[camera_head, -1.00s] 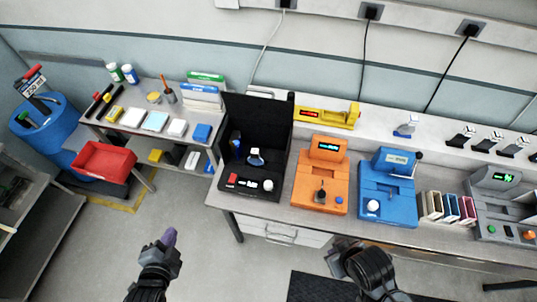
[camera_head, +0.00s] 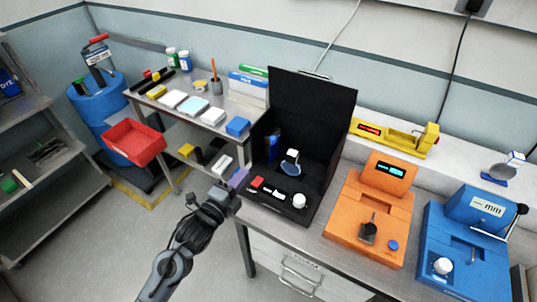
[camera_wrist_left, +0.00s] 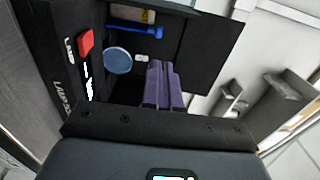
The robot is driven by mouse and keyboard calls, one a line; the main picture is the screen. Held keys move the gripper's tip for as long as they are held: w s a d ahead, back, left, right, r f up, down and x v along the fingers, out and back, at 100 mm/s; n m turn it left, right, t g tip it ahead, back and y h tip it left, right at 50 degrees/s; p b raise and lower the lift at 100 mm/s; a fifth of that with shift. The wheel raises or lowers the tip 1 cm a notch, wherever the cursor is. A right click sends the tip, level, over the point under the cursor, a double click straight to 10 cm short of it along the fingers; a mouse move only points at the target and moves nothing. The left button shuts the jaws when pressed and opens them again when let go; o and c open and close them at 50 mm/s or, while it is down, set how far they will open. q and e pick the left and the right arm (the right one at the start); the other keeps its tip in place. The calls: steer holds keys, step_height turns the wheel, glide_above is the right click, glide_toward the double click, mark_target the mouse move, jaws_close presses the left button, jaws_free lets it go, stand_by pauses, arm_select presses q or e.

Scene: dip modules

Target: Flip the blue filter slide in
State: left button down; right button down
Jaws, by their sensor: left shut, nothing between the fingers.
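The black lamp box (camera_head: 312,115) stands open-fronted at the bench's left end. A blue upright piece (camera_head: 273,147), seemingly the blue filter slide, is at the left inside the box. In the left wrist view it shows as a blue bar (camera_wrist_left: 135,28). A round pale-blue disc (camera_head: 291,167) on a small mount is right of it, and also shows in the left wrist view (camera_wrist_left: 118,60). My left gripper (camera_head: 238,178), with purple fingers, is shut and empty at the box's front left; its fingers also show in the wrist view (camera_wrist_left: 163,85). My right gripper is out of view.
The box's front panel has a red switch (camera_head: 257,182), white switches and a white knob (camera_head: 299,201). An orange device (camera_head: 368,210) and a blue device (camera_head: 465,245) stand to the right. A side table with a red bin (camera_head: 133,141) is at left.

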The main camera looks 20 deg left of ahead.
mark_target(271, 141)
arm_select(q)
steer(key=w, duration=0.4)
steer(key=w+d, duration=0.1)
steer(key=w, duration=0.4)
steer(key=w+d+b, duration=0.1)
steer(key=w, duration=0.3)
steer(key=shift+w+d, duration=0.25)
steer(key=shift+w, duration=0.05)
